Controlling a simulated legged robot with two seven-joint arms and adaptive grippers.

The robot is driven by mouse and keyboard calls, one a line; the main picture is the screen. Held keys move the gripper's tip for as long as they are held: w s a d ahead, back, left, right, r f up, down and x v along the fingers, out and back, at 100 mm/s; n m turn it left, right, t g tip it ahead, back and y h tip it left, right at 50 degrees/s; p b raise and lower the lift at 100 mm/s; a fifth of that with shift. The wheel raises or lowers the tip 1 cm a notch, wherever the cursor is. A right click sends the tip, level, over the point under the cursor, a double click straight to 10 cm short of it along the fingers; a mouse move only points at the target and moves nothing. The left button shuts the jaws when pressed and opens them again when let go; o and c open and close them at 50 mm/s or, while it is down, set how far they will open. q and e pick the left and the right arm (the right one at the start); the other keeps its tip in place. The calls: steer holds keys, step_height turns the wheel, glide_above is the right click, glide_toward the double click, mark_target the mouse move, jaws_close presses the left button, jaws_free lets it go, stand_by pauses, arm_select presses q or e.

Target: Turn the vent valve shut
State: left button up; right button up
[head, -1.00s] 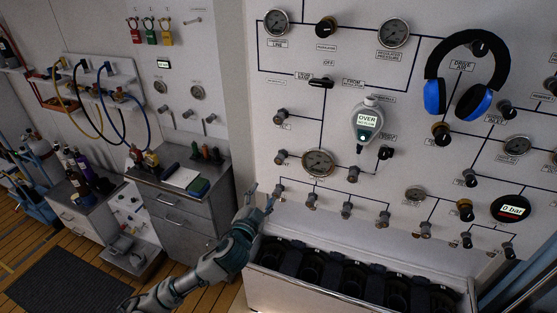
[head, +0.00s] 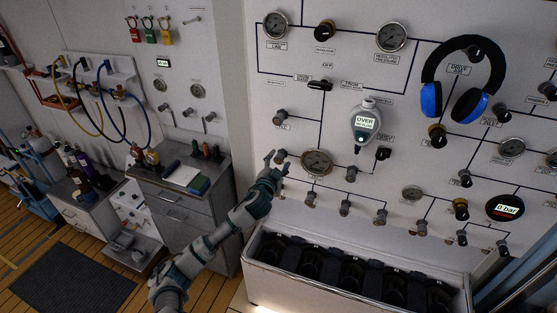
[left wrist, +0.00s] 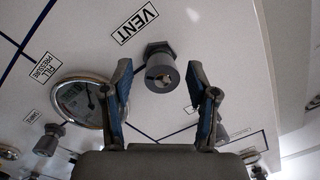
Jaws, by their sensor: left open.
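The vent valve, a grey round knob (left wrist: 160,72) on a hex base, is on the white panel under the VENT label (left wrist: 135,23) in the left wrist view. In the head view a small grey knob (head: 281,154) is by my fingertips, left of the round fill pressure gauge (head: 317,162). My left gripper (head: 275,160) is open and faces the panel. In the left wrist view the open fingers (left wrist: 163,92) stand on either side of the knob, which appears between their tips. I cannot tell whether they touch it. My right gripper is not in view.
The fill pressure gauge also shows close to the left finger in the wrist view (left wrist: 85,100). Other valve knobs (head: 345,208) line the panel below. A white trough with dark slots (head: 262,270) juts out under the panel. Headphones (head: 430,98) hang at upper right.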

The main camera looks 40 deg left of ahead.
arm_select(q)
steer(key=shift+w+a, duration=0.15)
steer(key=shift+a, duration=0.05)
steer(key=shift+c, duration=0.3)
jaws_close()
